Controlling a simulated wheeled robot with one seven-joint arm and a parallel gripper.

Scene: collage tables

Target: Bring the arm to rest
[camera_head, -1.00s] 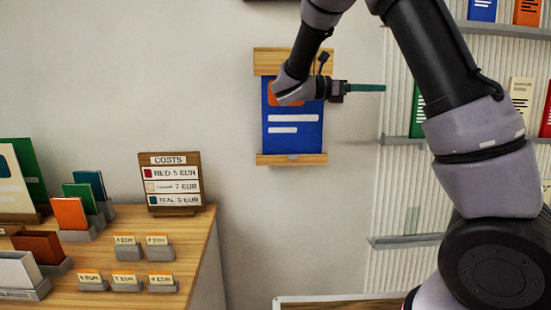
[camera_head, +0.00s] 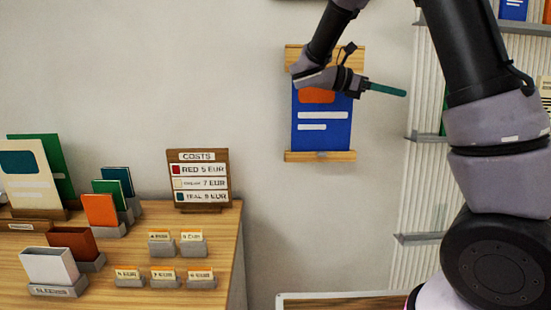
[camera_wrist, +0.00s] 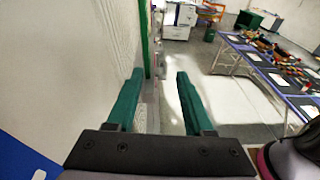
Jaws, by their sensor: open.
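My arm is raised at the right of the head view, bent at the elbow. My gripper (camera_head: 388,90) shows side-on there, in front of the blue poster's right edge, with its teal fingers pointing right and slightly down. In the wrist view my gripper (camera_wrist: 155,98) has its two green fingers spread apart, with nothing between them. The floor and the wall's edge show through the gap.
A wooden counter (camera_head: 90,288) at the left bears a costs sign (camera_head: 199,182), card holders and booklets. A blue poster (camera_head: 322,128) hangs on the wall. A ribbed shelf rack (camera_head: 405,190) stands at the right. Tables with items (camera_wrist: 265,62) stand across the room.

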